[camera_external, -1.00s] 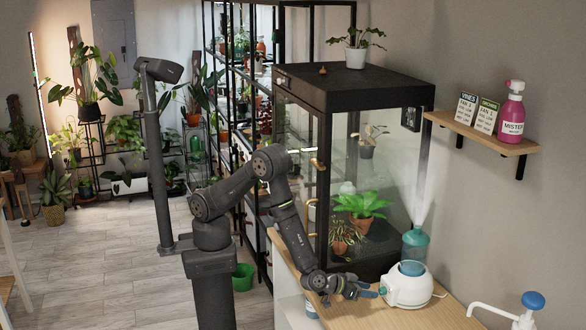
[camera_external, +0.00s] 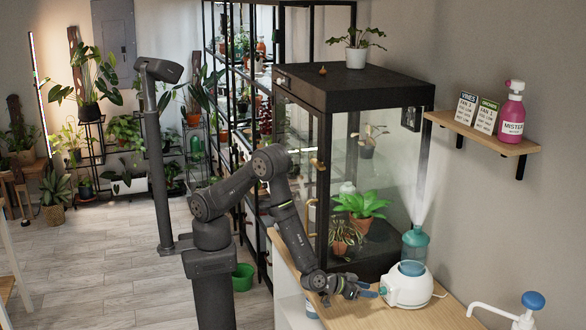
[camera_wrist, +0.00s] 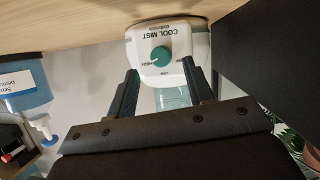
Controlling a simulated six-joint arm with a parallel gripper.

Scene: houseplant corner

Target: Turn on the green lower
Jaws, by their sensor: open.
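A white mist humidifier (camera_external: 408,290) with a teal tank (camera_external: 415,245) stands on the wooden counter, and a pale mist plume rises above it. In the wrist view its white front (camera_wrist: 185,45) reads COOL MIST and carries a round green knob (camera_wrist: 161,56). I cannot read the knob's setting clearly. My gripper (camera_external: 374,292) is level with the humidifier, close to its knob side. In the wrist view my gripper (camera_wrist: 160,78) is open, with one dark finger on each side of the knob's line and nothing between them. I cannot tell whether the fingers touch the humidifier.
A glass plant cabinet (camera_external: 352,88) stands behind the humidifier. A pump dispenser (camera_external: 522,315) is at the counter's front right. A wall shelf (camera_external: 480,134) holds a pink MISTER bottle (camera_external: 512,118) and label cards. A blue bottle (camera_wrist: 25,90) shows at left in the wrist view.

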